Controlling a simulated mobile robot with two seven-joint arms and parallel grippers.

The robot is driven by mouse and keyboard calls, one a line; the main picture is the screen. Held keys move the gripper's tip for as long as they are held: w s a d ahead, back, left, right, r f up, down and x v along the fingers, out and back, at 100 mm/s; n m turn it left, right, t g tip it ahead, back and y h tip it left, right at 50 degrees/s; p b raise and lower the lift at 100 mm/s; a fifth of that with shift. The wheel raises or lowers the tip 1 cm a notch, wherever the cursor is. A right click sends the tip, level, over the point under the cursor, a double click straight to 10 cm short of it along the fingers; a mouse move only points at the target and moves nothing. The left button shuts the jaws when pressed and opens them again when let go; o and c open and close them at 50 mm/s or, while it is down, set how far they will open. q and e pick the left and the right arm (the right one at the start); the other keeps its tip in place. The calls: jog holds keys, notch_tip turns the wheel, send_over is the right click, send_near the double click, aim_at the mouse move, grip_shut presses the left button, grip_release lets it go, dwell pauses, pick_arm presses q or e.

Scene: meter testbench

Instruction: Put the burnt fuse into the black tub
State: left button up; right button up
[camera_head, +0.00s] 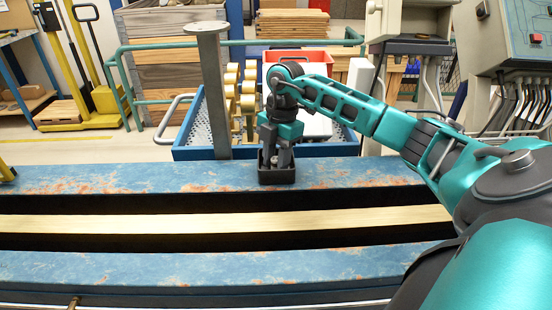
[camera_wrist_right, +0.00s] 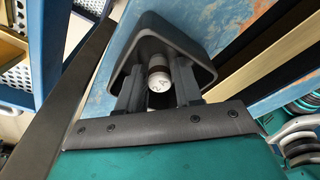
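The black tub (camera_head: 277,176) stands on the far blue beam of the bench in the head view. In the right wrist view the tub (camera_wrist_right: 197,48) is tilted in the picture, with its open side towards the camera. My right gripper (camera_head: 276,157) points down into the tub's opening. In the right wrist view its two fingers (camera_wrist_right: 159,88) close on the fuse (camera_wrist_right: 159,79), a small cylinder with a pale end cap and a dark brown body. The fuse is within the tub's rim; I cannot tell whether it touches the floor.
The bench has two worn blue beams (camera_head: 120,177) with a pale wooden strip (camera_head: 150,222) between dark gaps. Behind it are a blue trolley (camera_head: 195,153) and a grey post (camera_head: 213,90). A control cabinet (camera_head: 510,40) with cables stands at right. The far beam left of the tub is mostly clear.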

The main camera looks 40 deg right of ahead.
jog(key=shift+r, duration=0.1)
notch_tip(320, 180, up, 12)
jog(key=d, duration=0.1)
jog(key=shift+d+p, duration=0.3)
jog(key=shift+d, duration=0.1)
dwell(0.5)
